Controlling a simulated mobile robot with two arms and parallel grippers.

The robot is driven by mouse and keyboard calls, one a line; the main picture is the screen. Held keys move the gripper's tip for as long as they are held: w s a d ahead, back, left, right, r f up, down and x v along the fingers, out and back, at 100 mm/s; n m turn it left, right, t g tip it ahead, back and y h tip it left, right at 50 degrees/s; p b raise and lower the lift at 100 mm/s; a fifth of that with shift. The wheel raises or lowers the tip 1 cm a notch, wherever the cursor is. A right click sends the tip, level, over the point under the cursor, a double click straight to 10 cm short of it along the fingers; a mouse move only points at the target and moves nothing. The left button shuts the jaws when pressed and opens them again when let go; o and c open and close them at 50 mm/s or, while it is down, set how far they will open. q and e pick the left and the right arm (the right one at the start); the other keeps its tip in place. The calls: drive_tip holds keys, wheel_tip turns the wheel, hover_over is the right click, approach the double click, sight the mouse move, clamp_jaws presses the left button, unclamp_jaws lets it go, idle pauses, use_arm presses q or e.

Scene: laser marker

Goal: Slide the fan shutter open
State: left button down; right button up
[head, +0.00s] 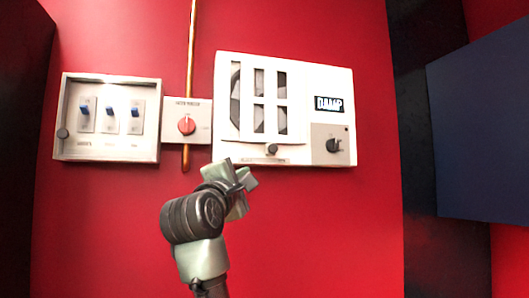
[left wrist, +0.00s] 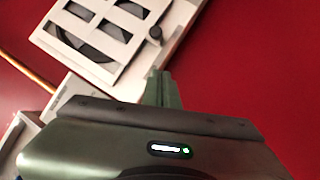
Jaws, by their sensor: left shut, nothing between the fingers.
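The white fan unit (head: 305,80) hangs on the red wall. Its slatted shutter (head: 284,93) shows dark openings with parts of the round fan behind them. A small dark knob (head: 272,149) sits at the shutter's lower edge, over a slot. In the left wrist view the shutter (left wrist: 88,52) and its knob (left wrist: 155,33) show at the top. My left gripper (head: 250,180) is shut and empty, below and a little left of the knob, apart from it in the picture. Its fingers (left wrist: 160,88) point up toward the unit in the left wrist view. My right gripper is not in view.
A panel with blue switches (head: 110,112) is at the left. A small box with a red knob (head: 187,125) and a copper pipe (head: 192,50) stand between it and the fan unit. A dark blue panel (head: 480,140) is at the right. The red wall below is clear.

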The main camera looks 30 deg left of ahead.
use_arm(q)
drive_tip(key=w+r+p, duration=0.2)
drive_tip(key=w+p, duration=0.1)
drive_tip(key=w+a+r+p, duration=0.1)
drive_tip(key=w+r+p, duration=0.1)
drive_tip(key=w+p, duration=0.1)
drive_tip(key=w+r+p, duration=0.1)
drive_tip(key=w+p, duration=0.2)
drive_tip(key=w, duration=0.2)
drive_tip(key=shift+w+a+r, duration=0.1)
drive_tip(key=shift+a+r, duration=0.25)
drive_tip(key=shift+r, duration=0.05)
drive_tip(key=shift+a, duration=0.1)
